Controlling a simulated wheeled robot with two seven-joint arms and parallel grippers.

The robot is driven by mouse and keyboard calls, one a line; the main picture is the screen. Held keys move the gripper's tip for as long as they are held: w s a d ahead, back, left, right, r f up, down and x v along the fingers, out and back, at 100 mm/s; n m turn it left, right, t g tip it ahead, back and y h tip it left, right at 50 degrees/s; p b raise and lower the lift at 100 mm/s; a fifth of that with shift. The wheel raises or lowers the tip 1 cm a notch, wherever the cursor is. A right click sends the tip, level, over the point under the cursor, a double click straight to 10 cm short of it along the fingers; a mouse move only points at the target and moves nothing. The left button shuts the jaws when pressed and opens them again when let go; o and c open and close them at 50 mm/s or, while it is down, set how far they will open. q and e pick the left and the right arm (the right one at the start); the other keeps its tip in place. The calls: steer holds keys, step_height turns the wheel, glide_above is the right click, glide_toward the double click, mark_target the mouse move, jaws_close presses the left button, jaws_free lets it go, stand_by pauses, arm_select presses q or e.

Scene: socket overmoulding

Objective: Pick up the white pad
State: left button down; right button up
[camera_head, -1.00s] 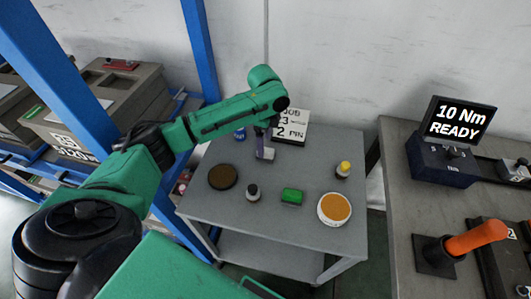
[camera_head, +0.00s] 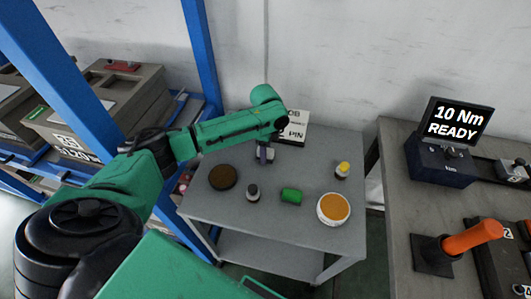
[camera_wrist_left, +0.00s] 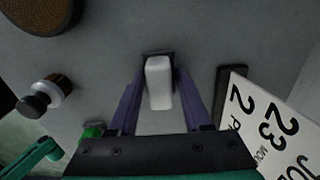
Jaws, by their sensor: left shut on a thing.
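The white pad (camera_wrist_left: 158,85) is a small pale rounded block. In the left wrist view it sits between the two purple fingers of my left gripper (camera_wrist_left: 160,98), which is shut on it. In the head view my left gripper (camera_head: 265,155) is low over the back part of the grey table, and the pad is mostly hidden there. I cannot tell whether the pad touches the table top. My right gripper does not show.
The grey table (camera_head: 285,230) also bears a brown disc (camera_head: 222,177), a dark-capped bottle (camera_head: 253,193), a green item (camera_head: 291,196), an orange-filled white tub (camera_head: 334,208), a yellow-capped bottle (camera_head: 342,170) and a sign (camera_head: 294,130) behind the gripper. A blue post stands left.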

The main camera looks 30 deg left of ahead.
arm_select(q)
step_height(320, 180, up, 20)
steer(key=c, duration=1)
jaws_free()
steer(key=c, duration=0.5)
steer(key=shift+f, duration=0.1)
